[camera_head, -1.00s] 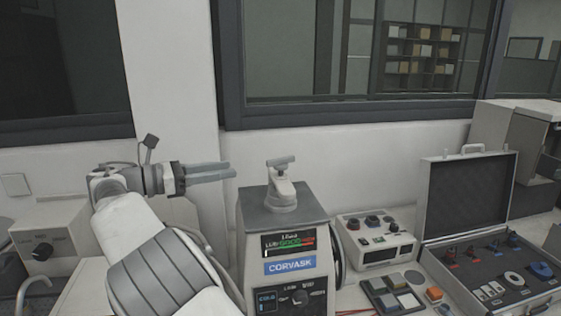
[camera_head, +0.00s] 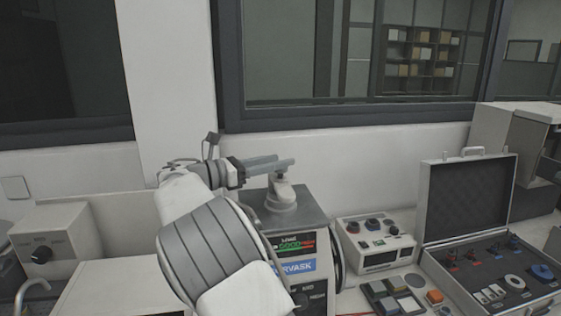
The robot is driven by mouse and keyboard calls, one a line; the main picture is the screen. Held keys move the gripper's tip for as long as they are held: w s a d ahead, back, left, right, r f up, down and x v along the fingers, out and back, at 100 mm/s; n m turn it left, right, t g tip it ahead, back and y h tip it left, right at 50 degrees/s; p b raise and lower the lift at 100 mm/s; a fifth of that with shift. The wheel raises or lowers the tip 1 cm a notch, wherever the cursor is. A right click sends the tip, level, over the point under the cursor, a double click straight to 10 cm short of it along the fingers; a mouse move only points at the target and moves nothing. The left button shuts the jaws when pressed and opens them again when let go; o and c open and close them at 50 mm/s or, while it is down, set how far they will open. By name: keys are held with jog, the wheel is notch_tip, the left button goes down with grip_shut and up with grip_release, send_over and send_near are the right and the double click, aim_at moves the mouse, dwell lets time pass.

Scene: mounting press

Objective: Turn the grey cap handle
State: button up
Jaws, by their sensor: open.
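The mounting press (camera_head: 313,228) stands at the middle of the bench, its front partly hidden behind my arm. On its top sits the light grey cap (camera_head: 281,198) with a grey bar handle (camera_head: 286,165) across it. My gripper (camera_head: 277,162) comes in from the left at handle height. Its fingers point right and overlap the handle's left end in the picture. The jaws are open. I cannot tell whether the fingers touch the handle or lie on either side of it.
A control box with knobs (camera_head: 376,240) stands right of the press. An open case (camera_head: 465,205) with small parts lies further right, and a tray of blocks (camera_head: 393,300) in front. Another knobbed box (camera_head: 52,243) is at the far left. The wall and window are behind.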

jog(key=shift+x, duration=1.25)
grip_shut()
